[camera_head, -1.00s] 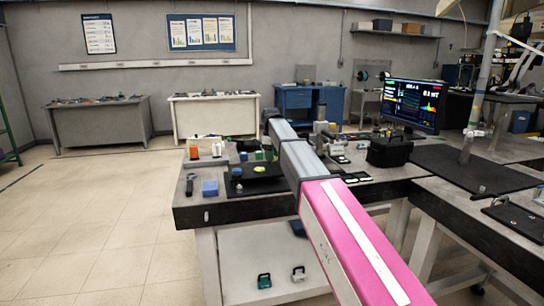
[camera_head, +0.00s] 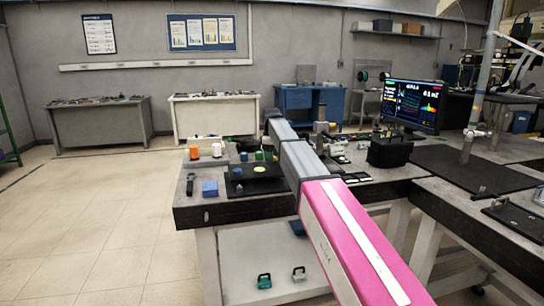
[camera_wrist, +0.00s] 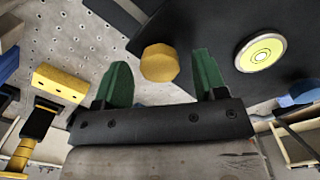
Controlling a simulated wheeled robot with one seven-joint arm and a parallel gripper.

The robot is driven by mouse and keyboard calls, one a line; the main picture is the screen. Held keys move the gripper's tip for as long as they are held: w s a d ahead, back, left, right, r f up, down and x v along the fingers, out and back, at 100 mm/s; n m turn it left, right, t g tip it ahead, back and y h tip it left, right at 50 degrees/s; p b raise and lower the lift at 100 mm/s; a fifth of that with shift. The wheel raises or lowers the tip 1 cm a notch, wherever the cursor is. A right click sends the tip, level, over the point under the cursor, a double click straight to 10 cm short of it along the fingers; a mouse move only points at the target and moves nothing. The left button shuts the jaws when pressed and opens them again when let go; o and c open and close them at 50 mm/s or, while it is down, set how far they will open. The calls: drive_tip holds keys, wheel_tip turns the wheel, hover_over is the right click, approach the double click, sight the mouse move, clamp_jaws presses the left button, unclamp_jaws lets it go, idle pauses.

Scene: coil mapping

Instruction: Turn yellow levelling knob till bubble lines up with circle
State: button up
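The yellow knob (camera_wrist: 160,63) is many-sided and stands at the top middle of the wrist view, beside a dark plate's edge. My gripper (camera_wrist: 161,75) has two green fingers spread apart, one on each side of the knob in the picture. I see no finger touching it. The round level (camera_wrist: 261,52), a yellow-green disc with a pale rim, lies on the dark plate (camera_wrist: 214,32) to the right. A small ring shows at its centre; I cannot make out the bubble. In the head view a small yellow disc (camera_head: 260,169) shows on the bench; my arm hides the gripper there.
A yellow block with holes (camera_wrist: 60,82) and a black-and-yellow tool (camera_wrist: 36,125) lie left in the wrist view. Open floor lies left of the bench.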

wheel_tip(320, 180, up, 11)
drive_tip(key=shift+a, duration=0.2)
idle(0.5)
drive_tip(key=shift+f, duration=0.15)
